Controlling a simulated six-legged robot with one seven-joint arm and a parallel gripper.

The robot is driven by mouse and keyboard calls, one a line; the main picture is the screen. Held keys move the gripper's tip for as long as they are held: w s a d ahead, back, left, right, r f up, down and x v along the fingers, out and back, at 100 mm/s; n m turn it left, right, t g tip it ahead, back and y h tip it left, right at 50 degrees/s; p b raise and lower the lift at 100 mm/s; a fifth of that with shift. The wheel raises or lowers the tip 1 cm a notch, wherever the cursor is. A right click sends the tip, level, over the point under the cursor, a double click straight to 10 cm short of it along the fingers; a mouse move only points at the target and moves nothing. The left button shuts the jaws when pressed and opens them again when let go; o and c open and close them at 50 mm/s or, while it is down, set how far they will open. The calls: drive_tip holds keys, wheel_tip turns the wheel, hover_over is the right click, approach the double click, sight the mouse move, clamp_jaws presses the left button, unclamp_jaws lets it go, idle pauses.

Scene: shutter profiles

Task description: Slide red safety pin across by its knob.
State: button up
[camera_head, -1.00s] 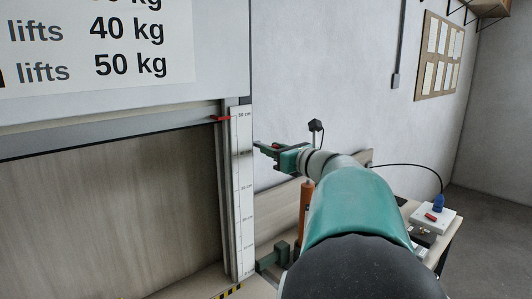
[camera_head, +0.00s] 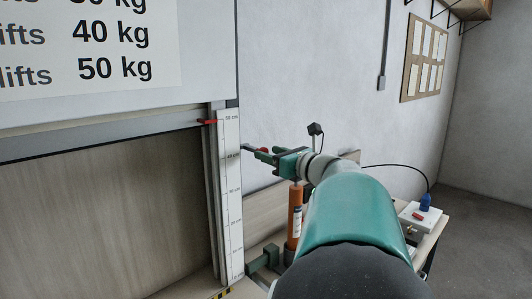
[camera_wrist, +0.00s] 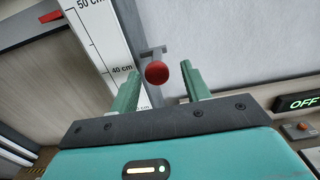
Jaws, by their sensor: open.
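The red knob (camera_wrist: 156,72) of the safety pin is a round red ball in the wrist view. It appears in the gap between the fingers of my gripper (camera_wrist: 160,68), nearer the left finger. A grey metal bracket or rod shows behind it, beside the white scale. My gripper is open; I cannot tell how far the knob lies between the fingers in depth. In the head view my gripper (camera_head: 262,153) is just right of the scale, and a small red patch of the knob shows at its fingers. The pin's shaft is mostly hidden.
The white centimetre scale (camera_head: 230,190) stands on the shutter's side frame, with a red pointer (camera_head: 208,122) near 50 cm. An orange cylinder (camera_head: 295,212) stands below my wrist. A table at right holds a white box (camera_head: 420,216). A lit OFF sign (camera_wrist: 301,102) is at right.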

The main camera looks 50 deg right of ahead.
drive_tip(key=s+a, duration=0.1)
drive_tip(key=s, duration=1)
drive_tip(key=shift+a, duration=0.15)
